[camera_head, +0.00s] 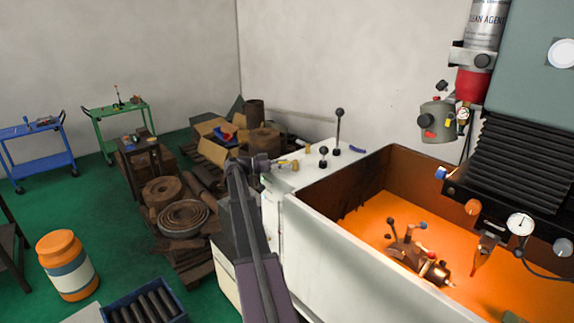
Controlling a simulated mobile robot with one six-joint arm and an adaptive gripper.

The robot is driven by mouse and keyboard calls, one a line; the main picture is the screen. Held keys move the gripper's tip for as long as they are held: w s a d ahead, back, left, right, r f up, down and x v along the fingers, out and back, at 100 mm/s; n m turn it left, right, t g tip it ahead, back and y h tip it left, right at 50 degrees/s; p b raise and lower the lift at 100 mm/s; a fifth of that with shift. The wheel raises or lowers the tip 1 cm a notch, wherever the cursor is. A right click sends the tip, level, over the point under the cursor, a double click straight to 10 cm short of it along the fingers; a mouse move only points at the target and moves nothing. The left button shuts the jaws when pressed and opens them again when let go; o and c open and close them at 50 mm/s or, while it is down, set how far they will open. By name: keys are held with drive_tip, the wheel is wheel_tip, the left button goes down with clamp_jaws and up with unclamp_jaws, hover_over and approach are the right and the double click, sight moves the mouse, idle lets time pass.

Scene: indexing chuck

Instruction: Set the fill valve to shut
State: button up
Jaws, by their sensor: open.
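A small valve-like fitting with a yellow lever (283,163) sits at the back left of the white cabinet top. It looks like the fill valve, but at this size I cannot read its setting. A brass-coloured part (295,165) shows just right of the lever. My arm reaches up from the bottom of the view. My gripper (271,163) is open at the left end of the yellow lever, with its fingers toward it. The gripper is small and dark here, so I cannot tell whether it touches the lever.
Black-knobbed levers (338,130) and (323,157) stand on the cabinet top (310,178) right of the valve. An orange-lit tank (350,250) holds a chuck-like fixture (408,248). Rusty scrap on pallets (185,215) lies left. Green floor (95,205) is open farther left.

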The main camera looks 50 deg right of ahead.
drive_tip(key=v, duration=1)
drive_tip(key=shift+w+a, duration=0.25)
